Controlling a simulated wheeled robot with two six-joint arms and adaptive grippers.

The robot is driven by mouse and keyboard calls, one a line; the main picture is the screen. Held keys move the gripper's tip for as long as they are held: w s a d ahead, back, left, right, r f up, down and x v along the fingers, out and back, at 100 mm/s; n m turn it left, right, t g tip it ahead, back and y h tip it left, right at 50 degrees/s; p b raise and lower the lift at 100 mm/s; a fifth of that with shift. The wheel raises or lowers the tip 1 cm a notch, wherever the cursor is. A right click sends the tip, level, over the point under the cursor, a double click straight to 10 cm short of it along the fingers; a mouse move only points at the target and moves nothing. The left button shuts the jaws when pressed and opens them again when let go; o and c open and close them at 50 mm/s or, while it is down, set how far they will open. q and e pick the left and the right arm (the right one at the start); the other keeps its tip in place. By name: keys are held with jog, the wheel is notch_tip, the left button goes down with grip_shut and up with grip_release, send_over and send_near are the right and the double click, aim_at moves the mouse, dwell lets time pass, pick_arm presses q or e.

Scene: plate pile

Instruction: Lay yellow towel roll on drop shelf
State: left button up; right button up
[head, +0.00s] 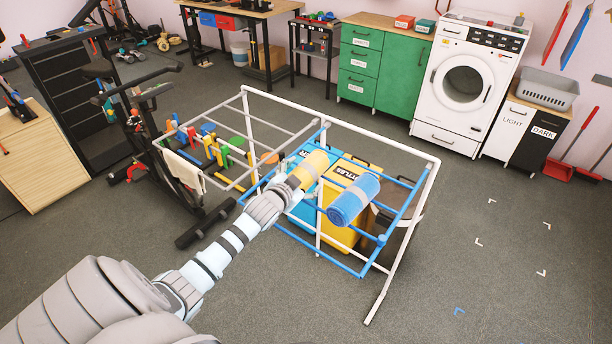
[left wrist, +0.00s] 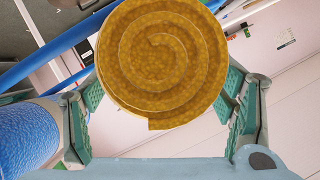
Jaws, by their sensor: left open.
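The yellow towel roll (head: 312,165) is at the left part of the blue-barred drop shelf (head: 402,222) on the white drying rack. I cannot tell whether its underside touches the bars. My left gripper (head: 297,182) is at the roll's near end, with its jaws open. In the left wrist view, the spiral end of the yellow roll (left wrist: 160,60) faces me between the two spread fingers (left wrist: 162,95). The blue towel roll (head: 352,202) lies on the shelf to the right; it also shows in the left wrist view (left wrist: 25,137). My right gripper is not in view.
A blue bin (head: 297,208) and a yellow bin (head: 345,232) stand under the shelf. The rack's white frame (head: 400,255) surrounds it. An exercise bike (head: 150,130) stands to the left. Floor in front and to the right is clear.

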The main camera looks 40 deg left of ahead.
pick_arm(q)
jog(key=shift+x, duration=1)
jog(key=shift+s+r, duration=0.1)
jog(key=shift+r, duration=0.05)
jog(key=c, duration=1.5)
